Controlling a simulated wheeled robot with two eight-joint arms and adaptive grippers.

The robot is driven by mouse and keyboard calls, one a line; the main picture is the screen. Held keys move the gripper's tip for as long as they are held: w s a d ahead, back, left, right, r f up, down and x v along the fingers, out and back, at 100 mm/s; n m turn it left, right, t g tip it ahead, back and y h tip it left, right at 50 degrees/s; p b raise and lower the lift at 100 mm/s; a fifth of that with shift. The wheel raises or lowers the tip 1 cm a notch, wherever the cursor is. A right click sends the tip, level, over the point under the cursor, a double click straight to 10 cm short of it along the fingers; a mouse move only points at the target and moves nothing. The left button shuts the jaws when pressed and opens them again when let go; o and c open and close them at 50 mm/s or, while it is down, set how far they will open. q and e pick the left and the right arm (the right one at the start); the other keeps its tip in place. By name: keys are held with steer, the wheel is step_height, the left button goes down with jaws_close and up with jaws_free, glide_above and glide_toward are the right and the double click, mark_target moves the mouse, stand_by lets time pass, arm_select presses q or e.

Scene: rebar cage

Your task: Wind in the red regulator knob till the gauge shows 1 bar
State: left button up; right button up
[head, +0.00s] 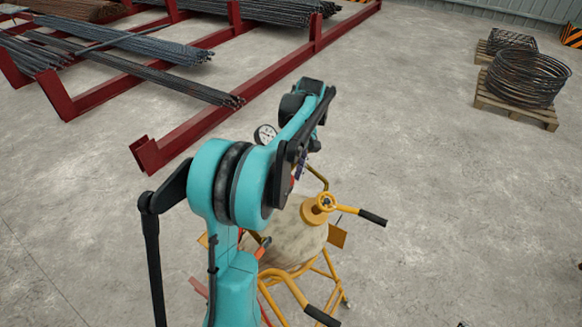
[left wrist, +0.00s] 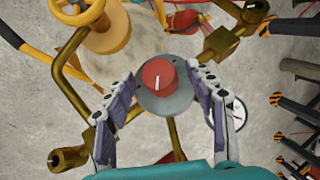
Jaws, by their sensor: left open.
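The red regulator knob (left wrist: 158,74) with a white pointer line sits on a round grey body in the middle of the left wrist view. My left gripper (left wrist: 160,80) is open, with its two fingers either side of the knob and a gap visible around it. The gauge (left wrist: 238,112) is partly hidden behind the right-hand finger. In the head view the gauge (head: 265,134) shows a white dial, too small to read. My left arm hides most of the knob there. My right gripper is not in view.
A pale tank (head: 303,246) in a yellow frame with black-gripped handles stands below the arm, with a yellow handwheel (head: 324,201) on top. Brass pipes (left wrist: 72,88) flank the knob. A red rebar rack (head: 190,135) lies beyond.

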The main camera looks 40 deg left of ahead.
arm_select(q)
steer(key=v, duration=1.1)
steer(key=shift+w+r, duration=0.2)
steer(key=shift+r, duration=0.15)
